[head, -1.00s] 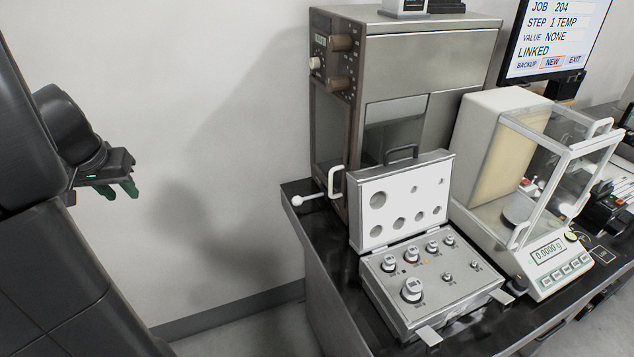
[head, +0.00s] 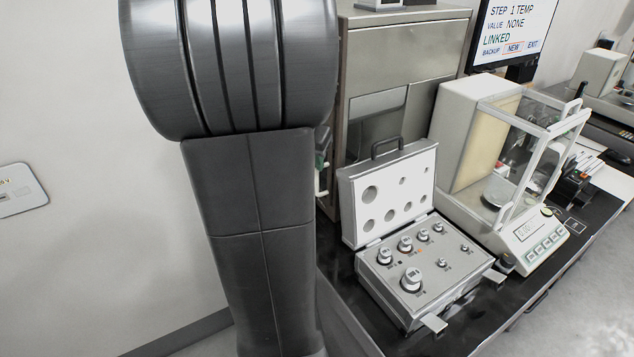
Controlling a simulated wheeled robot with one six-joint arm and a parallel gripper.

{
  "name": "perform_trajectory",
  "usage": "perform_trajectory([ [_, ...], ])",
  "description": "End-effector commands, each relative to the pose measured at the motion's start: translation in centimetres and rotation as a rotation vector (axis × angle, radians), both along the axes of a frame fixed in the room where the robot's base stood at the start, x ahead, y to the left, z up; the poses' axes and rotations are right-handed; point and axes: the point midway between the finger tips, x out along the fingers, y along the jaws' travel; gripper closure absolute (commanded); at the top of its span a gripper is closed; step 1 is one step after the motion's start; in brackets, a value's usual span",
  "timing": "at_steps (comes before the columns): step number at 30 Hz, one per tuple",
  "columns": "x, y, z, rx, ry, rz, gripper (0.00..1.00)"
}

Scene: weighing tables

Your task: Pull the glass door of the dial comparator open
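The dial comparator is the tall brown-grey metal cabinet (head: 415,50) at the back of the dark table. Its left side, which carries the knobs and the glass, is now mostly hidden behind my arm. A short piece of a white handle (head: 322,182) shows just right of my arm. A bit of my gripper (head: 321,158), dark with some green, shows at the arm's right edge just above that handle piece. The rest of my gripper is hidden. I cannot tell whether it touches the handle or whether its fingers are apart.
An open case of weights (head: 407,317) stands in front of the cabinet, its lid (head: 353,231) raised. A balance with a glass enclosure (head: 527,236) stands to the right, with a monitor (head: 513,30) behind. A small panel (head: 20,190) is on the left wall.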

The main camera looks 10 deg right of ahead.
Motion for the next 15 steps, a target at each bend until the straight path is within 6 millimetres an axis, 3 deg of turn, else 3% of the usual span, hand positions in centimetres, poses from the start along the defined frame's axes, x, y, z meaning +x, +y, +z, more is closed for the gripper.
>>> perform_trajectory([
  [6, 1.4, -1.0, -4.7, 0.001, 0.007, -0.002, 0.67],
  [15, 3.0, -2.0, -8.6, 0.0, 0.002, -0.002, 0.67],
])
